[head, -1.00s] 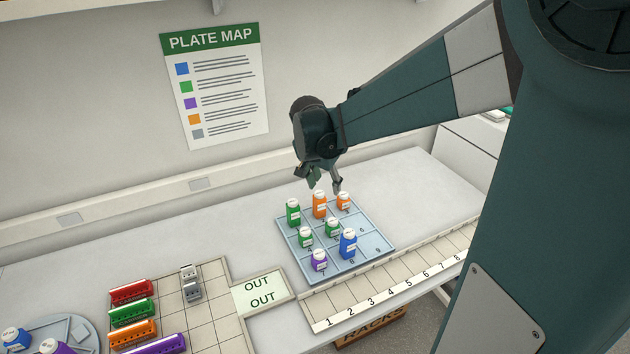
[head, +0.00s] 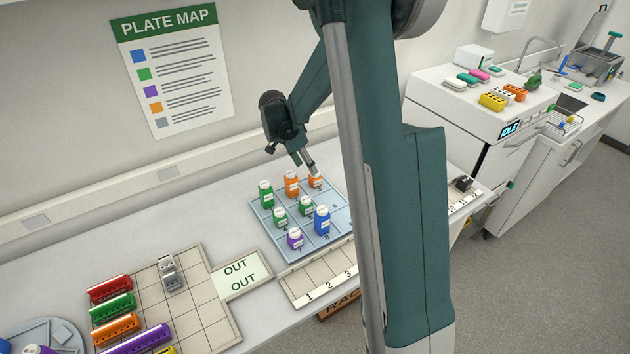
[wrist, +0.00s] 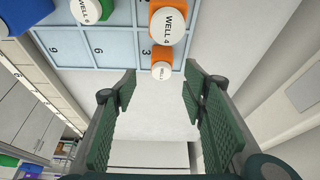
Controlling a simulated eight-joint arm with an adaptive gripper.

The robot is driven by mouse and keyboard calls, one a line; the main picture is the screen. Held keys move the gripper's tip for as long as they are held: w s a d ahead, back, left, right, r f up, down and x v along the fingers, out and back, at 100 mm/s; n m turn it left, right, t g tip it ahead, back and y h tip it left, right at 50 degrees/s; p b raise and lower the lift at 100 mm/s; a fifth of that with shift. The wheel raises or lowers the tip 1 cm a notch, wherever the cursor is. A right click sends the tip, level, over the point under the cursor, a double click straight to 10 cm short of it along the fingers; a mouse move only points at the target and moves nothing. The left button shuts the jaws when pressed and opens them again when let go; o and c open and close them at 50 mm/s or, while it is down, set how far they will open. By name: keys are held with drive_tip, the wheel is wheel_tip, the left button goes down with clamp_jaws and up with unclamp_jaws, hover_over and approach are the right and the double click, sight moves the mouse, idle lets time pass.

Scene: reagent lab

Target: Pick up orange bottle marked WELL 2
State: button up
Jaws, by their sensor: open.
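A small orange bottle (head: 315,181) with a white cap stands in the back right cell of the blue numbered grid (head: 337,216). In the wrist view, the small orange bottle (wrist: 161,54) is in cell 3; its tiny cap writing seems to read WELL 2. A larger orange bottle (head: 291,186) stands beside it; in the wrist view its cap reads WELL 4 (wrist: 168,24). My gripper (head: 305,163) is open and empty, just above and behind the small bottle. In the wrist view, my gripper's green-padded fingers (wrist: 160,82) are spread, with the small bottle just past their tips.
Green bottles (head: 266,195), a blue bottle (head: 322,220) and a purple bottle (head: 295,239) share the grid. Numbered slots (head: 318,280) run along the front. Coloured racks (head: 115,306) and an OUT sign (head: 240,276) lie left. The wall is close behind.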

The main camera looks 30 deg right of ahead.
sight(315, 179)
drive_tip(key=shift+w+d+f+m, duration=0.3)
drive_tip(key=shift+d+f, duration=0.1)
drive_tip(key=shift+f, duration=0.15)
drive_tip(key=shift+x, duration=1.3)
drive_tip(key=shift+x, duration=2.6)
drive_tip(key=shift+s+d, duration=0.1)
drive_tip(key=shift+d, duration=0.05)
drive_tip(key=shift+c, duration=0.7)
drive_tip(key=c, duration=0.9)
